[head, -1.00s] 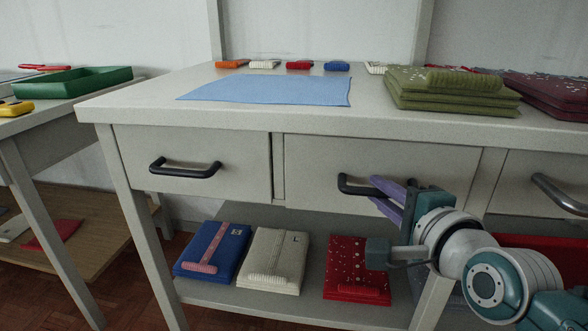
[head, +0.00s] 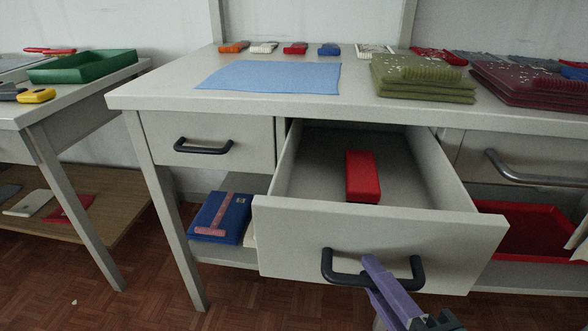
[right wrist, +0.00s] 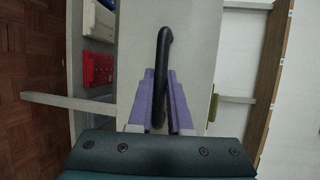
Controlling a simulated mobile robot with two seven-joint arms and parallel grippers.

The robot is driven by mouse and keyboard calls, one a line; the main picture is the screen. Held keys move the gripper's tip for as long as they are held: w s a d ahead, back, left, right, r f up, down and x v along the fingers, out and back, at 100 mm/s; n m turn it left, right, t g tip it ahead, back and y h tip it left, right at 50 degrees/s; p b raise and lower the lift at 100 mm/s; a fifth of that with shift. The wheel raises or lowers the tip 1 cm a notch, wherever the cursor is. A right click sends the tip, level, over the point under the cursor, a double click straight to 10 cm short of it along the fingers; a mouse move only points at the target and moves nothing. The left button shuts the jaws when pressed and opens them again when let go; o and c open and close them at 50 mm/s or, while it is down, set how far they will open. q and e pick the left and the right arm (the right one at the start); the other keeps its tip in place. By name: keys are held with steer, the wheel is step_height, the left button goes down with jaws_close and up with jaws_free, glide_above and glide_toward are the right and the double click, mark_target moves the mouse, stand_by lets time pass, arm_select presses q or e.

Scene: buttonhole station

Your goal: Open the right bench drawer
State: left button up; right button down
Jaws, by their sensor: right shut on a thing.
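The bench drawer (head: 300,230) right of the left-hand drawer stands pulled well out in the head view. Its inside is visible, with a red block (head: 362,176) lying in it. My right gripper (head: 372,270) is shut on the drawer's dark handle (head: 327,264), near the bar's middle. In the right wrist view, the purple fingers of the gripper (right wrist: 161,76) lie on both sides of the black handle (right wrist: 164,45). My left gripper is not in view.
The closed left drawer (head: 165,135) has a dark handle. Another closed drawer with a grey handle (head: 540,178) is at the right. A blue cloth (head: 270,77) and olive folded stacks (head: 420,75) lie on the bench top. A red tray (head: 525,230) is below right. Floor is clear front left.

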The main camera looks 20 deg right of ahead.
steer(key=shift+s+a+p, duration=0.1)
steer(key=shift+s+a, duration=0.4)
steer(key=shift+s, duration=0.3)
steer(key=shift+s+a+p, duration=0.1)
steer(key=shift+s+a, duration=0.45)
steer(key=shift+s, duration=0.3)
steer(key=shift+s+a+p, duration=0.1)
steer(key=shift+s+a, duration=0.4)
steer(key=shift+s, duration=0.3)
steer(key=c, duration=0.8)
jaws_free()
steer(key=shift+c, duration=0.2)
steer(key=v, duration=1)
steer(key=shift+p, duration=0.35)
